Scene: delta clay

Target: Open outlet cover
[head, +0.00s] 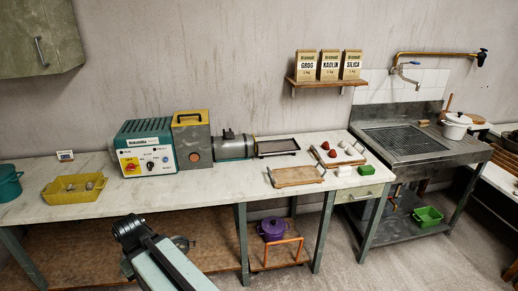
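A clay machine stands on the long workbench. It has a green control box (146,147) with a red-and-yellow switch and knobs, a grey housing with a yellow top (191,138), and a dark metal barrel (232,146) pointing right. The barrel's right end faces a dark tray (277,147). A separate outlet cover is too small to make out, and I cannot tell whether it is open or shut. My arm is low in front of the bench, well away from the machine. A dark part at its end, perhaps my gripper (183,243), shows no clear fingers.
A yellow tray (74,187) and teal pot (9,183) stand on the left of the bench (130,201). A sink (403,143) stands further right. A purple pot (271,229) sits below the bench.

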